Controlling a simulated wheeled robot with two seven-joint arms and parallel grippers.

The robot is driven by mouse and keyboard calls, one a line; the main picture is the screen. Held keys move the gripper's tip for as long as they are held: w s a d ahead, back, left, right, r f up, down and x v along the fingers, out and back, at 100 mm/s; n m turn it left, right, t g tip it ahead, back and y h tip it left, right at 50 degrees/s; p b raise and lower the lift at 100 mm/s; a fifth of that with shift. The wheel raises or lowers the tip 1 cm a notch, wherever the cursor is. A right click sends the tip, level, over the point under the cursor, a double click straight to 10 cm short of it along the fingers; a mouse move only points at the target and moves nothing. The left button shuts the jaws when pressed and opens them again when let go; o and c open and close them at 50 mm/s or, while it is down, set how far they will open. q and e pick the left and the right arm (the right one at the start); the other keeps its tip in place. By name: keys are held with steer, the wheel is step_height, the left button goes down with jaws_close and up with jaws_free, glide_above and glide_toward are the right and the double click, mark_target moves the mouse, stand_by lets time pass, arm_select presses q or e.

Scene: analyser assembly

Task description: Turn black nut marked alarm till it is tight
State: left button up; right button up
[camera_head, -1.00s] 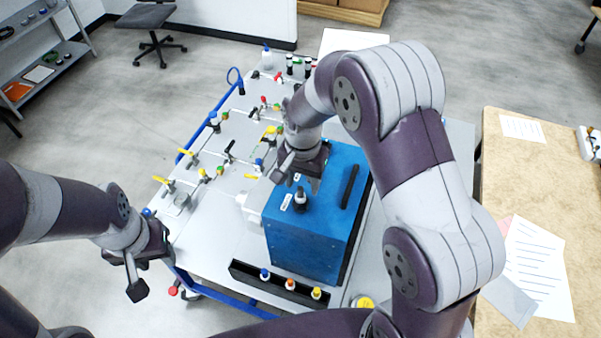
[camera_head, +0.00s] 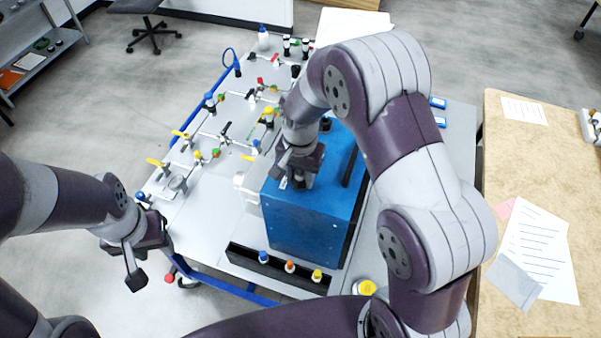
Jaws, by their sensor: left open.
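The blue analyser box (camera_head: 300,230) stands on the cart. My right gripper (camera_head: 298,180) points down onto the front part of its top. Its fingers are around or right at a black nut there, which they mostly hide; I cannot tell whether they are shut on it. A white label (camera_head: 283,184) shows beside the fingers, too small to read. A second black fitting (camera_head: 325,124) stands further back on the box top, partly behind my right arm. My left gripper (camera_head: 144,262) is open and empty, off the cart's left edge.
A black tray (camera_head: 240,262) with blue, orange and yellow-capped bottles lies in front of the box. Valves and tubing cover the cart top (camera_head: 215,175) at left. A yellow-topped jar (camera_head: 366,288) stands front right. A wooden table (camera_head: 510,165) with papers is at right.

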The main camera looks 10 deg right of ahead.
steer(key=m+p, duration=0.1)
steer(key=m, duration=0.3)
steer(key=shift+r, duration=0.15)
steer(key=m, duration=0.2)
steer(key=shift+m, duration=0.3)
steer(key=m, duration=0.2)
steer(key=shift+m+p, duration=0.3)
steer(key=m, duration=0.5)
steer(key=shift+m+p, duration=0.3)
steer(key=m, duration=0.5)
steer(key=shift+w+m+p, duration=0.1)
steer(key=shift+m+p, duration=0.2)
steer(key=m, duration=0.3)
steer(key=shift+m, duration=0.4)
steer(key=o, duration=1)
steer(key=shift+c, duration=0.2)
